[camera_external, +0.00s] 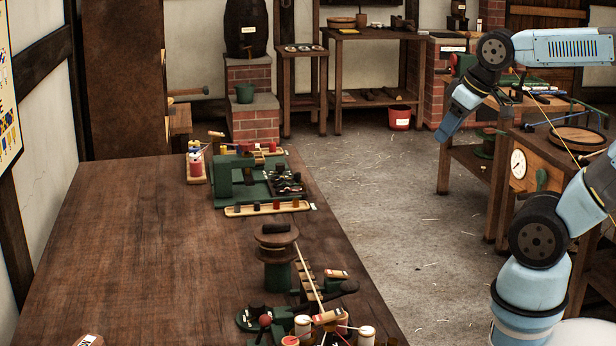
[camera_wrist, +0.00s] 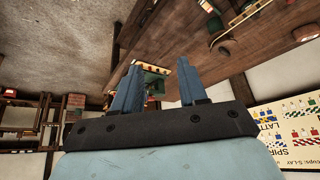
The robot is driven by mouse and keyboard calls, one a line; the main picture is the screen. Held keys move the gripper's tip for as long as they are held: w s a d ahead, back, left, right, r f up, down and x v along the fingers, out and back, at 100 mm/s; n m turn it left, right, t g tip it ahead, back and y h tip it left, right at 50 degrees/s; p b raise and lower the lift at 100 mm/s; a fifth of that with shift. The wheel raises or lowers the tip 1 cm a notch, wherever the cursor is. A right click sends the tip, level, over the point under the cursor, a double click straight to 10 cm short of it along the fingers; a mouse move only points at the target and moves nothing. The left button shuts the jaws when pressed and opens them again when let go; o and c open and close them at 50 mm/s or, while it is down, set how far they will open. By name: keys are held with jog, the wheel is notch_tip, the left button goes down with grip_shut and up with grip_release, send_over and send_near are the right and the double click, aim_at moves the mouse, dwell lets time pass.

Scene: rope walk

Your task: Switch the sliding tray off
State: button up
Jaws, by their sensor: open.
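My gripper (camera_external: 450,122) hangs in the air right of the long table, over the floor, pointing down. In the wrist view my gripper (camera_wrist: 158,78) has its two blue fingers spread, with nothing between them. No thing is clearly marked as the sliding tray. I cannot tell which of these is the sliding tray, and no switch is readable. My gripper is apart from them all.
A dark spool (camera_external: 276,243) on a green stand and several small reels (camera_external: 303,324) stand nearer on the long table (camera_external: 150,250). Its left half is mostly clear. A workbench (camera_external: 470,160) with a white dial (camera_external: 518,164) is at right. Open floor (camera_external: 370,190) lies between.

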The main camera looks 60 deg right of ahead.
jog(key=shift+m, duration=0.7)
jog(key=w, duration=0.4)
jog(key=w+d, duration=0.1)
jog(key=w, duration=0.3)
jog(key=w+d, duration=0.1)
jog(key=w, duration=0.3)
jog(key=shift+w+r, duration=0.25)
jog(key=shift+r, duration=0.05)
grip_shut()
jog(key=w+d+f+m, duration=0.1)
jog(key=w+d+f, duration=0.35)
jog(key=w, duration=0.45)
jog(key=w+d+f+m+t, duration=0.1)
jog(key=w+d+f+m, duration=0.15)
jog(key=w+d, duration=0.45)
jog(key=w+d+f+m, duration=0.1)
jog(key=w+d+f, duration=0.4)
jog(key=w, duration=0.5)
jog(key=w+d+f+m, duration=0.3)
jog(key=w+d+f, duration=0.3)
jog(key=d+f, duration=0.6)
jog(key=shift+w+d+t, duration=0.2)
jog(key=shift+d+t, duration=0.2)
jog(key=shift+d, duration=0.2)
jog(key=shift+m, duration=0.25)
